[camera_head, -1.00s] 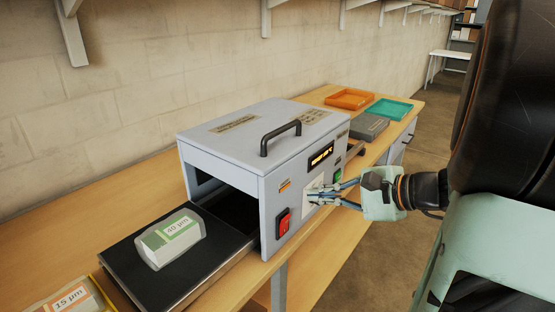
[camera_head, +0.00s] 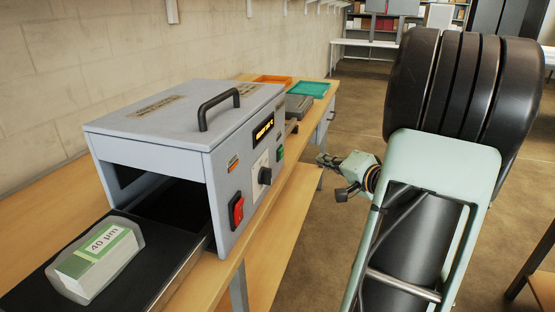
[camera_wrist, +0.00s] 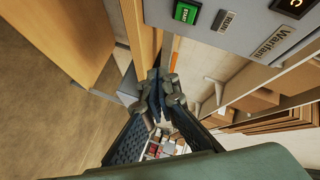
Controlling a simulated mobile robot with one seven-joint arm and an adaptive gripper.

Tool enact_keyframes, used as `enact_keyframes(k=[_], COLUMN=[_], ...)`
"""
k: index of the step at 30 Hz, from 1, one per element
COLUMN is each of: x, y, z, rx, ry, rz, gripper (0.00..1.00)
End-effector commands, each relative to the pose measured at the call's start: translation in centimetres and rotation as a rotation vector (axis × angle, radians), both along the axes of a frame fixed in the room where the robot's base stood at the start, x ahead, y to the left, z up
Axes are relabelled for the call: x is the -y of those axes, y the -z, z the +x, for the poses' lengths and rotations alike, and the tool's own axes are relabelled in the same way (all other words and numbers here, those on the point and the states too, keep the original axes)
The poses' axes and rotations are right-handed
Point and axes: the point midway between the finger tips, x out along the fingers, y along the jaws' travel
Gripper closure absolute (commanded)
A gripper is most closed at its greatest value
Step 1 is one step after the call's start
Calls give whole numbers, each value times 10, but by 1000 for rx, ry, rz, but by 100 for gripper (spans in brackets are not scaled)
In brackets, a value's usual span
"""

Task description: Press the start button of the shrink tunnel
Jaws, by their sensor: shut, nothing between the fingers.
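The shrink tunnel (camera_head: 150,150) is a grey box with a black handle on the bench in the head view. Its green start button (camera_head: 280,153) sits on the front panel, right of the black knob (camera_head: 264,176) and lit display (camera_head: 263,129). In the wrist view the button (camera_wrist: 187,12) reads START, at the top edge, beside a RUN label. My gripper (camera_head: 327,161) is shut and empty, out in front of the panel and to the right of the button, apart from it. In the wrist view its closed fingertips (camera_wrist: 157,90) are below the button.
A red switch (camera_head: 237,210) is low on the panel. A pack marked 40 µm (camera_head: 96,262) lies on the black infeed bed (camera_head: 170,260). Orange (camera_head: 272,79) and teal (camera_head: 309,89) trays stand at the bench's far end. Open floor lies right of the bench.

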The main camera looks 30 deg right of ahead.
Motion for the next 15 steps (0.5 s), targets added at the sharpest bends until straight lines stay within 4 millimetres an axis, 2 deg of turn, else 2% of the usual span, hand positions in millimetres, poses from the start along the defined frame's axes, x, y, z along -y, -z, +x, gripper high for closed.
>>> enact_keyframes(k=[3, 15], x=[8, 7], y=[3, 2], z=[-2, -1], rx=[5, 6], ry=[15, 14], rz=[-22, -26], gripper=[100, 100])
